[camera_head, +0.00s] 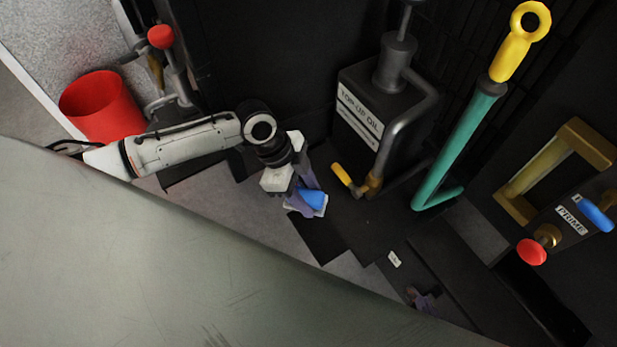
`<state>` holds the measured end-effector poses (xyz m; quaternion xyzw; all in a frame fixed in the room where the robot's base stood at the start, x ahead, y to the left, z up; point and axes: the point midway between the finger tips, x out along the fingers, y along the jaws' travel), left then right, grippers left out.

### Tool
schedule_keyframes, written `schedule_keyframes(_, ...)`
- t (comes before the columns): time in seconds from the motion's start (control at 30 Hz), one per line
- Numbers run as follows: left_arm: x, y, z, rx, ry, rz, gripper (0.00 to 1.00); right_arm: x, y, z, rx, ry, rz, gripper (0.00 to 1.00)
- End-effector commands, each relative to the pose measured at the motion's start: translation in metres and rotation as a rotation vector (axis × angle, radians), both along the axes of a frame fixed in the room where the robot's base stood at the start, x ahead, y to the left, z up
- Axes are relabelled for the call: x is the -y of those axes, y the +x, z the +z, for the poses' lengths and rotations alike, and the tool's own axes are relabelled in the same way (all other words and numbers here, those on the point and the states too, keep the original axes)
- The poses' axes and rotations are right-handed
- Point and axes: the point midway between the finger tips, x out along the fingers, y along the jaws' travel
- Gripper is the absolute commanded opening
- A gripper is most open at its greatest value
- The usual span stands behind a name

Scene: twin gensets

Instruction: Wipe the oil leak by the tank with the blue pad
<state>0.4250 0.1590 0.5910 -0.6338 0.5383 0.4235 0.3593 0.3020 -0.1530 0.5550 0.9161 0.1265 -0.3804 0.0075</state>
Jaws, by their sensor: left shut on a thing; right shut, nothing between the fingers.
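The blue pad (312,198) is between the purple fingers of my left gripper (307,203), which is shut on it. A pale layer shows at the pad's lower edge. The pad is just left of the black tank (360,115) labelled "TOP-UP OIL", near its yellow-handled tap. I cannot tell whether the pad touches the surface below. I cannot make out the oil leak against the dark surfaces by the tank. My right gripper (424,299) shows small at the lower right, shut and empty, apart from the tank; its arm is hidden.
A large grey-green surface (150,270) covers the lower left. A green lever with a yellow grip (461,144) stands right of the tank. Further right are a brass frame, a red knob (531,252) and a blue handle (595,214). A red bucket (102,107) stands upper left.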

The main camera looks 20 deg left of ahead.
Motion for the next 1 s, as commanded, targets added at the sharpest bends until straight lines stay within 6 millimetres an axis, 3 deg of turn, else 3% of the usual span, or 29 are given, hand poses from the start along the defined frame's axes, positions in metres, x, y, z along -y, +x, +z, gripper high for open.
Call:
schedule_keyframes(0.1,-0.001,0.0,0.016,0.0,0.0,0.002,0.24,0.0,0.002,0.017,0.005,-0.004,0.0,0.0)
schedule_keyframes(0.4,-0.003,-0.001,0.038,0.0,0.0,0.008,0.24,-0.001,0.006,0.036,0.006,-0.01,-0.003,0.0)
schedule_keyframes(1.0,-0.003,-0.001,0.038,0.001,0.0,0.009,0.24,-0.003,0.005,0.034,0.004,-0.006,-0.005,0.0)
